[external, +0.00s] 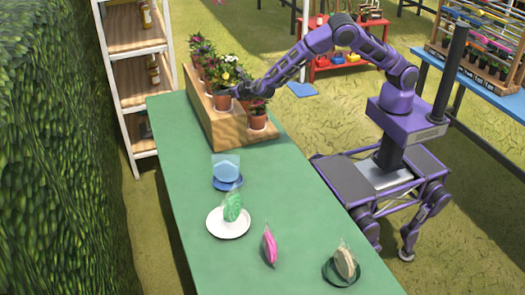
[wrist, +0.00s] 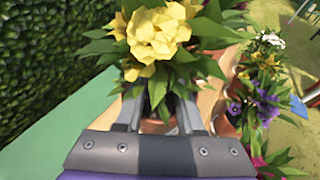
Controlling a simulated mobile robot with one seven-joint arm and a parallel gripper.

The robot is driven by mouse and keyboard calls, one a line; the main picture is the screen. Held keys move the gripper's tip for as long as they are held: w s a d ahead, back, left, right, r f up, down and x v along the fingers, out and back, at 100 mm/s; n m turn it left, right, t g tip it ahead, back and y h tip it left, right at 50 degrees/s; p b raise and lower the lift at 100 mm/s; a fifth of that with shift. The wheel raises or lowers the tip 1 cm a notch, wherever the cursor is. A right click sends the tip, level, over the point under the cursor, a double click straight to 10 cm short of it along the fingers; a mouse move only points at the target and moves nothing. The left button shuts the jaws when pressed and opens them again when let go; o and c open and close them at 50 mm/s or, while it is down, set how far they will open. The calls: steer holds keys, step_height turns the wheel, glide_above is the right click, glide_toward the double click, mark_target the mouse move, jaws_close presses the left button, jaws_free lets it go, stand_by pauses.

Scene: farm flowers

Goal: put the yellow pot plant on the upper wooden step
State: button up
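The yellow pot plant (external: 225,77) has yellow flowers, green leaves and an orange-brown pot (external: 222,102). In the external view it is over the near end of the taller left step of the wooden stand (external: 232,129); whether the pot rests there or hangs just above is unclear. My gripper (external: 241,92) is right beside it. In the wrist view the yellow flowers (wrist: 157,36) fill the top centre, just beyond my gripper (wrist: 156,108). Its two fingers stand apart on either side of the plant. Leaves hide the fingertips, so contact with the pot cannot be seen.
Other pot plants stand close by on the stand, including purple flowers (wrist: 262,105) right of my gripper and a pot (external: 257,119) on the lower step. The green table (external: 190,180) holds a blue bag (external: 226,165) and a white plate (external: 228,228) farther forward.

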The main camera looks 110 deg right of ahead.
steer(key=shift+r, duration=0.15)
steer(key=shift+a+r, duration=0.1)
steer(key=shift+a, duration=0.1)
steer(key=v, duration=1.1)
steer(key=shift+s+a, duration=0.2)
steer(key=shift+a, duration=0.1)
steer(key=shift+r, duration=0.1)
